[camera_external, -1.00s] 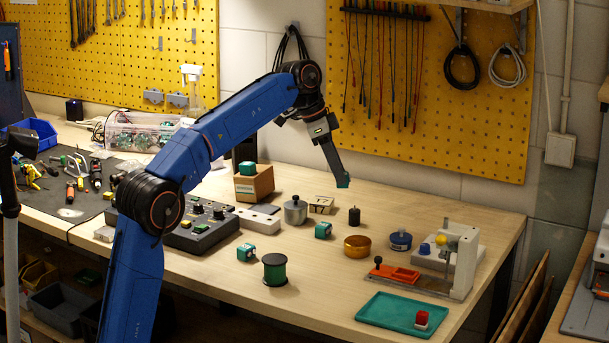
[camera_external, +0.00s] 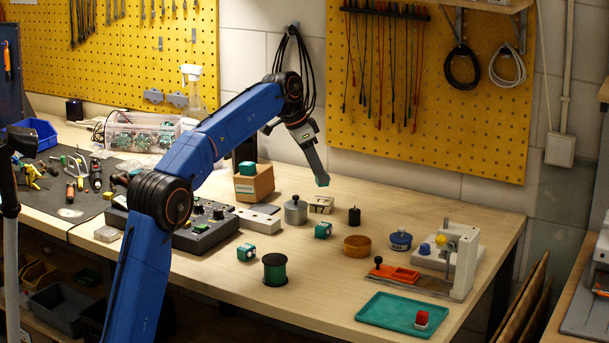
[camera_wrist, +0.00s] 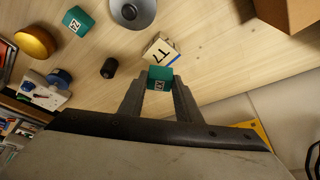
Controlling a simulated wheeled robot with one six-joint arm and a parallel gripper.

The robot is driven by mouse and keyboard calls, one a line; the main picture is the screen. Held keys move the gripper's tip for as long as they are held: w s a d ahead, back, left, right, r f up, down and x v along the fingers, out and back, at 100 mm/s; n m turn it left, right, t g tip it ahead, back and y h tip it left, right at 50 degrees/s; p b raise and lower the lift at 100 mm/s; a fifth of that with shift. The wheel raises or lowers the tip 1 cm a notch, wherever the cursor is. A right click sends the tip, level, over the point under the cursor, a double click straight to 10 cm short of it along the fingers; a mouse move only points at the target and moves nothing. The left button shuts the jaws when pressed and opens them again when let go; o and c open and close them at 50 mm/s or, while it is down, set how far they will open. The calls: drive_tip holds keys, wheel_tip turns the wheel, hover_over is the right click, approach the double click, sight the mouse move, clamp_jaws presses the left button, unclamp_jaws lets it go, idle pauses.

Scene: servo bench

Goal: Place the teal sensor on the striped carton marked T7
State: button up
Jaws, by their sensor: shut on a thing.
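My gripper (camera_wrist: 160,78) is shut on a teal sensor (camera_wrist: 160,78), a small cube with a white label. In the external view my gripper (camera_external: 321,178) holds the teal sensor (camera_external: 322,181) in the air above the bench. The T7 carton (camera_wrist: 161,50) is a pale box with a blue stripe and a dark "T7". In the wrist view it appears just beyond the held sensor, partly covered by it. In the external view the carton (camera_external: 321,204) stands on the bench below my gripper, with a gap between.
Other teal cubes are on the bench (camera_external: 323,230), nearer the front (camera_external: 247,252) and on a cardboard box (camera_external: 254,185). A silver lidded pot (camera_external: 296,213) stands left of the carton, a black cylinder (camera_external: 354,216) right. Front right holds a green tray (camera_external: 385,313).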

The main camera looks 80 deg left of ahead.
sight(317, 182)
drive_tip(key=shift+f, duration=2.15)
drive_tip(key=shift+f, duration=0.15)
drive_tip(key=o, duration=1)
drive_tip(key=v, duration=1.2)
drive_tip(key=shift+w, duration=0.1)
